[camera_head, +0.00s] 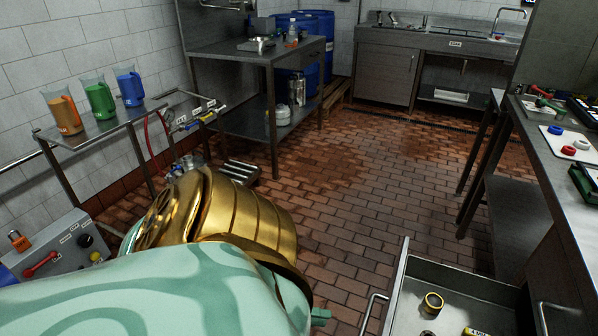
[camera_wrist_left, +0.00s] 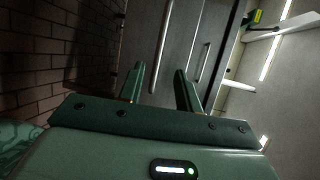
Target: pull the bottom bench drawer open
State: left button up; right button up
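The bench's drawer fronts (camera_wrist_left: 186,35) show sideways in the left wrist view, with the brick floor at left. One long bar handle (camera_wrist_left: 163,45) is nearer the floor; a second handle (camera_wrist_left: 203,62) is farther from it. My left gripper (camera_wrist_left: 159,70) is open, its green fingers apart. The floor-side handle's near end appears between them; I cannot tell whether they touch it. In the head view, my gold and mint arm hides most of this gripper, leaving a green bit (camera_head: 320,316). My right gripper is not in view.
A steel bench (camera_head: 560,190) runs along the right. The middle floor (camera_head: 370,190) is clear.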

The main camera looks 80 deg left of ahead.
pick_arm(q)
jog(key=shift+v, duration=2)
jog(key=shift+f, duration=0.1)
